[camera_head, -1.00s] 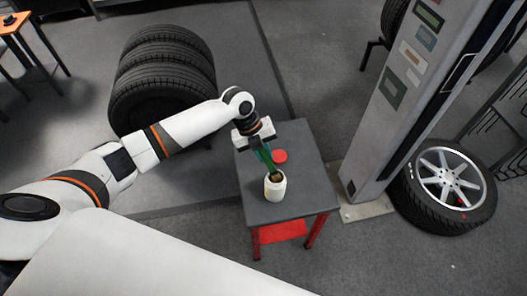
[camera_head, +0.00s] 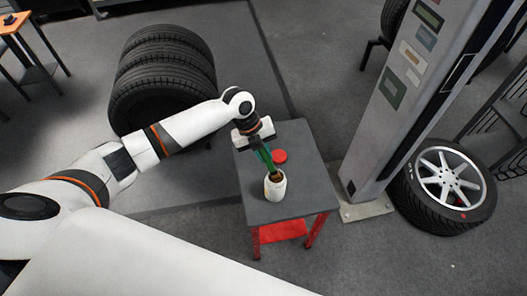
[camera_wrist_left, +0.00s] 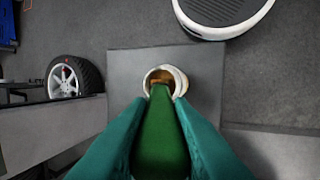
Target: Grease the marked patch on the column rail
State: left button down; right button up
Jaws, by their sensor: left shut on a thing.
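My left gripper (camera_head: 264,153) is shut on the green handle of a brush-like tool (camera_wrist_left: 160,145), with its teal fingers on both sides of it. The tool points down into a small white open jar (camera_head: 275,191) with brown content, which also shows in the left wrist view (camera_wrist_left: 181,78). Its lower end is hidden in the jar. The jar stands on a small dark-topped table (camera_head: 303,192). The tall grey column (camera_head: 385,125) stands right of the table. I cannot make out a marked patch on it. My right gripper is not in view.
A red lid (camera_head: 280,156) lies on the table behind the jar. Stacked tyres (camera_head: 163,85) stand behind my left arm. A wheel with tyre (camera_head: 449,180) leans near the column's base plate (camera_head: 367,211). A narrow strip of floor separates table and column.

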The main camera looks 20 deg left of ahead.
pick_arm(q)
jog(key=shift+r+p, duration=2.95)
jog(key=shift+r, duration=0.6)
jog(key=shift+f, duration=0.1)
